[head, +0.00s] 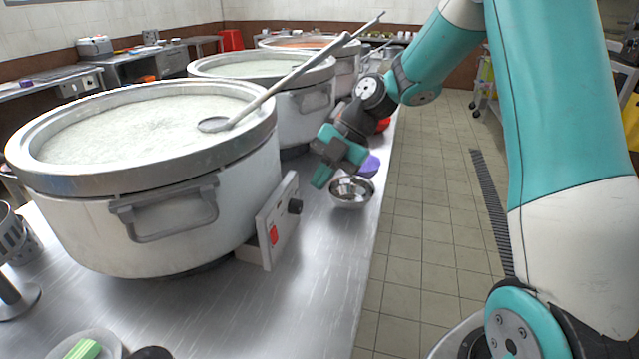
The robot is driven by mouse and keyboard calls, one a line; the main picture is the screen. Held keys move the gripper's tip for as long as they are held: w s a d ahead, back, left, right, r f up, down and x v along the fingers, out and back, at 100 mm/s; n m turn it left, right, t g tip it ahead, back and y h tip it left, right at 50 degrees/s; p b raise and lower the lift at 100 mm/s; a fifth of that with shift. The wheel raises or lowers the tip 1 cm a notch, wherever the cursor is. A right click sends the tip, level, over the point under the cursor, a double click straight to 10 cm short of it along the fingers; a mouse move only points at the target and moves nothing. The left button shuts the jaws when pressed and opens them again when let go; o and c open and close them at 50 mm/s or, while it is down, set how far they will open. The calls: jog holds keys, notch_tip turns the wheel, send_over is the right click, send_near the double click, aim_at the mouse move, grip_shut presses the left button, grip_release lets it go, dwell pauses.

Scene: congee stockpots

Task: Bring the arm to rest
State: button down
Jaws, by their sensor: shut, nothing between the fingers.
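My gripper (321,181) is at the end of my teal and white arm, right of the middle of the head view. It is shut and empty, pointing down and to the left. It hangs above the steel counter, just left of a small metal bowl (351,192). I cannot tell how high it is above the counter. The nearest stockpot (180,215) is to its left, full of pale congee, with a long-handled ladle (290,80) leaning across its rim.
More stockpots (310,116) stand in a row behind on the steel counter (325,290). A purple item (370,166) sits behind the bowl. A control box (275,225) with a knob is below the near pot.

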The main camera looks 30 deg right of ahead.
dwell(0.3)
jog(key=s+a+r+m+h, duration=0.2)
jog(key=s+a+r+m, duration=0.4)
jog(key=s+a+m, duration=0.25)
jog(key=s+a+r+m+h, duration=0.1)
jog(key=s+a+m, duration=0.3)
jog(key=s+m, duration=0.5)
jog(key=s, duration=0.6)
jog(key=shift+r+g, duration=0.15)
jog(key=shift+g, duration=0.15)
jog(key=shift+a+m, duration=0.1)
jog(key=shift+m, duration=0.15)
